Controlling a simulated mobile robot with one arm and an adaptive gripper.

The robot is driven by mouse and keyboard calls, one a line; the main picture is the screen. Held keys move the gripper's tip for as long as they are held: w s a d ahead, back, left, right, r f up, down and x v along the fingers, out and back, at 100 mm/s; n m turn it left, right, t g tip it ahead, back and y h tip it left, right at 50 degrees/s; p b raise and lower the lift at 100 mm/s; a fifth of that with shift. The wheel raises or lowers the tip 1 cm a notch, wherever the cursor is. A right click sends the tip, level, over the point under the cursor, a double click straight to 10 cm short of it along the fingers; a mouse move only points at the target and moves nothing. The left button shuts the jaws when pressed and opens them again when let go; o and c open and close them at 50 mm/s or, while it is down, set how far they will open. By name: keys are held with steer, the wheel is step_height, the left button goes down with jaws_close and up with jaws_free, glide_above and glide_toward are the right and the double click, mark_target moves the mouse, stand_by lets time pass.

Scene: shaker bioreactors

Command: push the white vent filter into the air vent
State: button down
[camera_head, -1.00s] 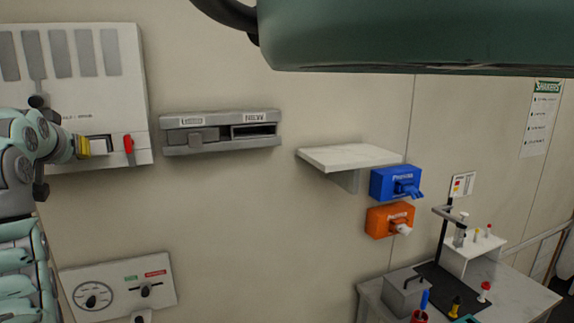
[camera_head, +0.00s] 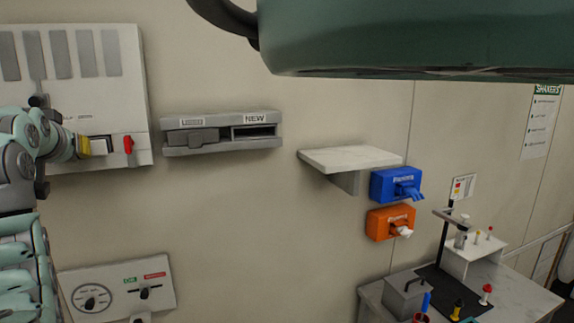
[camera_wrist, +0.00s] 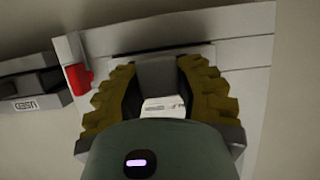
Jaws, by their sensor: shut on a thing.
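My gripper (camera_head: 82,147) is at the left edge of the head view, at the front of a white wall panel. In the wrist view its two ribbed yellow-brown fingers (camera_wrist: 160,95) are shut on a white filter block (camera_wrist: 163,106) between them. The filter (camera_head: 100,146) also shows in the head view, at the dark-framed opening of the air vent (camera_head: 88,138) in the panel. How deep it sits in the opening cannot be told. A dark grey surface lies beyond it in the wrist view.
A red lever (camera_head: 128,145) is just right of the vent. A grey holder (camera_head: 222,145) with two slots, one labelled NEW, hangs further right. A white shelf (camera_head: 350,157) and blue (camera_head: 396,184) and orange (camera_head: 390,221) boxes are on the wall. A dial panel (camera_head: 118,287) is below.

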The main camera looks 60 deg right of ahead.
steer(key=shift+w+d+b, duration=0.7)
steer(key=shift+w+b, duration=0.15)
steer(key=shift+b, duration=0.05)
stand_by(1.1)
steer(key=c, duration=0.6)
jaws_free()
steer(key=shift+a, duration=0.1)
steer(key=shift+v, duration=5.95)
